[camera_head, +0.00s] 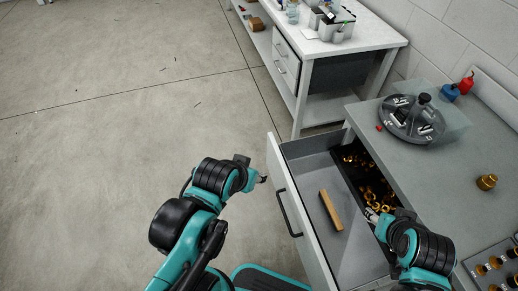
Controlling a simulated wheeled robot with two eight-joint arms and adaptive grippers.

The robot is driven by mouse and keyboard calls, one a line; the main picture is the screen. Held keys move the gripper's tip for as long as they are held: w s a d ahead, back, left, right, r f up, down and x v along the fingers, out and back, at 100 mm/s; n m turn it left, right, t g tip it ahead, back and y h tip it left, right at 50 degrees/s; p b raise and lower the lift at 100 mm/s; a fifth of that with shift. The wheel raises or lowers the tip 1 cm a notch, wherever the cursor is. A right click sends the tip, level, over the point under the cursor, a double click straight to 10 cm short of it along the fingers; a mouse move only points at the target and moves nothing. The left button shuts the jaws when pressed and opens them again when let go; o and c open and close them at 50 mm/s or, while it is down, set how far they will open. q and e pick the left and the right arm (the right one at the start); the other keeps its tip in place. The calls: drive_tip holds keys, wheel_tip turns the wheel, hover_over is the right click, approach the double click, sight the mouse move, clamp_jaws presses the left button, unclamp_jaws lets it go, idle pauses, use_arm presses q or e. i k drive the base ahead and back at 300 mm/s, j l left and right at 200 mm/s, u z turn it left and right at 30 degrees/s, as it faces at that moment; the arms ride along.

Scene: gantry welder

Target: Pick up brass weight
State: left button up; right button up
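A brass weight (487,182), small and rounded, stands alone on the grey worktop (450,185) at the right. Several more brass pieces (497,262) sit in a grey block at the lower right corner. My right gripper (371,214) is over the open drawer, by its compartment of small brass parts and left of the lone weight, well apart from it. My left gripper (263,179) is outside the drawer, to the left of its front. Both fingertips are too small to show whether they are open or shut.
The open drawer (350,262) holds a tan bar (331,210) and a dark compartment of loose brass parts (368,178). A dark round carousel (411,118), a red bottle (467,82) and a blue container (450,92) stand behind on the worktop. A white bench (375,35) is farther back.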

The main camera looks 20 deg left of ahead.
sight(486, 183)
drive_tip(key=z, duration=1.35)
drive_tip(key=l, duration=0.25)
drive_tip(key=i+l+z, duration=0.15)
drive_tip(key=l, duration=0.15)
drive_tip(key=i+l+z, duration=0.15)
drive_tip(key=l, duration=0.2)
drive_tip(key=i+l+z, duration=0.3)
drive_tip(key=i, duration=0.1)
